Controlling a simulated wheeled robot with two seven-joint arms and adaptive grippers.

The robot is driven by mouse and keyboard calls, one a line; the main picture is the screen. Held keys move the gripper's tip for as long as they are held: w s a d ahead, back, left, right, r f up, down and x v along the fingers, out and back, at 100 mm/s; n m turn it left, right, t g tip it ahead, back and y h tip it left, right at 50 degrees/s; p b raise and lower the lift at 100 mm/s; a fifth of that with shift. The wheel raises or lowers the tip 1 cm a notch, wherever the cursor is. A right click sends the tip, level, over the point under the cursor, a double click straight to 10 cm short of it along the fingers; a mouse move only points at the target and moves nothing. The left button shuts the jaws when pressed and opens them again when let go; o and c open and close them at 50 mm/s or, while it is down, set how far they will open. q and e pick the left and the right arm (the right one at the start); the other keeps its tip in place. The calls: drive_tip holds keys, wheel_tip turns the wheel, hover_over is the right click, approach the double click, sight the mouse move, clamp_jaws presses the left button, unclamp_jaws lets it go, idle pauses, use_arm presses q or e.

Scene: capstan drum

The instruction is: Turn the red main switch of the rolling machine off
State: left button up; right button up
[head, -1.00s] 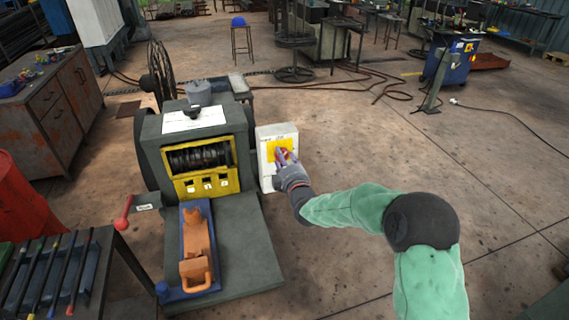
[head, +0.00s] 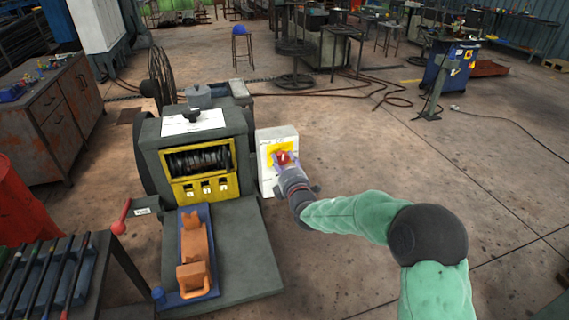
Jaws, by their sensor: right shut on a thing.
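The rolling machine (head: 150,160) is a dark grey block with a yellow front panel and a roller behind an opening. A white switch box (head: 266,172) with a yellow plate stands at its right side. The red main switch (head: 285,158) sits on the yellow plate and is partly covered by my right gripper (head: 284,161). My right gripper is shut on the switch, with its arm reaching in from the lower right. The exact angle of the switch is too small to tell. My left gripper is not in view.
An orange slide in a blue tray (head: 185,248) lies in front of the machine. A red-knobbed lever (head: 121,222) and a rack of rods (head: 48,280) are at the lower left. A rusty cabinet (head: 45,125) stands left.

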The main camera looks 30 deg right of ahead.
drive_tip(key=shift+w+a+r, duration=0.1)
drive_tip(key=shift+a+r, duration=0.1)
drive_tip(key=o, duration=1.1)
drive_tip(key=shift+a, duration=0.1)
drive_tip(key=shift+w+a+f, duration=0.1)
drive_tip(key=shift+f, duration=0.05)
drive_tip(key=shift+s+f, duration=0.1)
drive_tip(key=shift+s, duration=0.1)
drive_tip(key=shift+s, duration=0.3)
drive_tip(key=v, duration=1.1)
